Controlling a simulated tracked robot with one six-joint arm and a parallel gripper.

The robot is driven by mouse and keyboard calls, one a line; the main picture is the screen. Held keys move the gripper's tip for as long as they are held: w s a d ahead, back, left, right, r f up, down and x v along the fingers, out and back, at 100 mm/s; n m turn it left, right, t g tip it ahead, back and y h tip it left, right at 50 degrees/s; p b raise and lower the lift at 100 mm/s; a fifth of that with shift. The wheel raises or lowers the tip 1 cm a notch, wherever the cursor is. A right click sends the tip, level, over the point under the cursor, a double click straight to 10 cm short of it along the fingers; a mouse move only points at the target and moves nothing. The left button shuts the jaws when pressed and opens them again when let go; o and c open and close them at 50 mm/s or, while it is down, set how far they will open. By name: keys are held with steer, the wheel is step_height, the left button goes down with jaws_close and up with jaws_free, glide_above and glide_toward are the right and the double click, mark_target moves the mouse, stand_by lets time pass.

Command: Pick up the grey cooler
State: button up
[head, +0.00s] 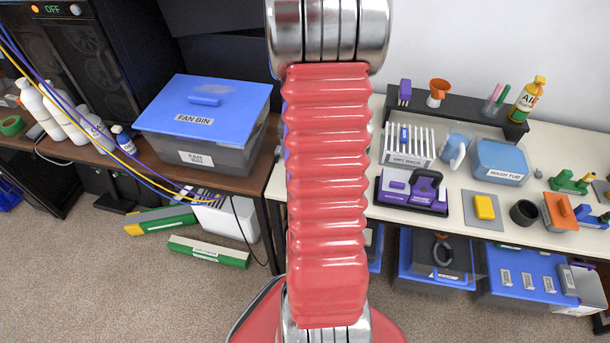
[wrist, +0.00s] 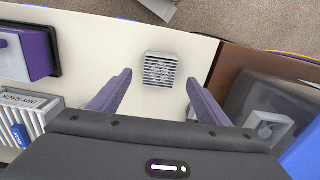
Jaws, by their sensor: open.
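The grey cooler (wrist: 160,70) is a small square block with dark slits on top. In the wrist view it sits on the cream bench top, near the edge by the brown bench. My gripper (wrist: 158,78) is open, with its two purple fingers spread and nothing between them in its hold. The cooler appears ahead of the fingers, roughly centred between their tips and apart from both. The height of the fingers above it is hard to tell. In the head view my red arm hides the gripper and the cooler.
The dry rack (head: 408,147) and a dark tray (head: 385,198) with purple parts stand on the cream bench. The fan bin (head: 202,144) stands on the brown bench at left; its clear wall (wrist: 240,105) shows at right in the wrist view. Bench around the cooler is clear.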

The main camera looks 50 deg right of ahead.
steer(key=shift+w+f, duration=0.1)
steer(key=shift+f, duration=2.2)
steer(key=shift+c, duration=0.3)
steer(key=c, duration=1.2)
